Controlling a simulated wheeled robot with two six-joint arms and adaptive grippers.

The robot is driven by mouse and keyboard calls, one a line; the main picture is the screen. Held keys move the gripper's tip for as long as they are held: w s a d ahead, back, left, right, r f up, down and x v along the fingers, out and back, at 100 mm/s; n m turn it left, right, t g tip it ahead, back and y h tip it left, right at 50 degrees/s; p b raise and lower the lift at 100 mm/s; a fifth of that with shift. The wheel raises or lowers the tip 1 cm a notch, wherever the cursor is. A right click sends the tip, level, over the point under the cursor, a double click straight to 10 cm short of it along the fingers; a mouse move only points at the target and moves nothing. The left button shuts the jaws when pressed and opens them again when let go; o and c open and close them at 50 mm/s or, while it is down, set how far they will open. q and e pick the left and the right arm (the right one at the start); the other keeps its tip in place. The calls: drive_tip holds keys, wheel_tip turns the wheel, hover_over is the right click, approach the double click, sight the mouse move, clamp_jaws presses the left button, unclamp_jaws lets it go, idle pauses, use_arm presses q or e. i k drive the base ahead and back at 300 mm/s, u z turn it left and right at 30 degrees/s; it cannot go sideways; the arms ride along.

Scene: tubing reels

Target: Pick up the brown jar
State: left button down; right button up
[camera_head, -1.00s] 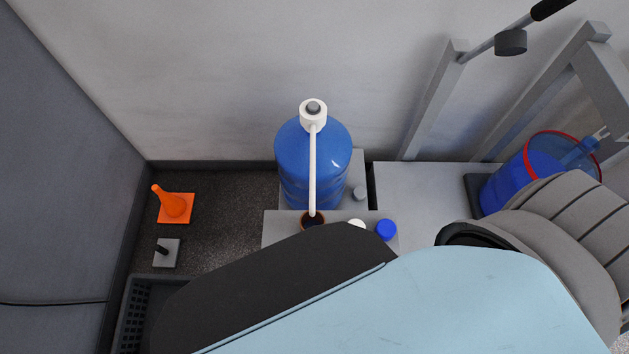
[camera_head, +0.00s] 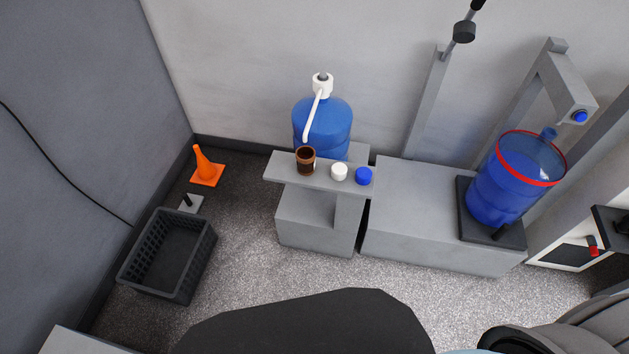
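The brown jar (camera_head: 305,161) stands upright and open-topped on a small grey shelf (camera_head: 283,170). It is at the shelf's left part, below the white spout of a blue water bottle (camera_head: 322,122). A white cap (camera_head: 339,172) and a blue cap (camera_head: 364,176) sit to its right on the same shelf. Neither of my grippers shows in this view, and nothing is touching the jar.
A dark crate (camera_head: 167,255) and an orange cone (camera_head: 204,167) stand on the floor at left. A second blue bottle with a red ring (camera_head: 505,178) stands on the grey bench (camera_head: 420,222) at right. The floor before the shelf is clear.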

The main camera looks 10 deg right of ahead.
sight(305, 155)
drive_tip(key=z, duration=0.35)
drive_tip(key=i, duration=1)
drive_tip(key=u, duration=0.35)
drive_tip(key=k, duration=0.6)
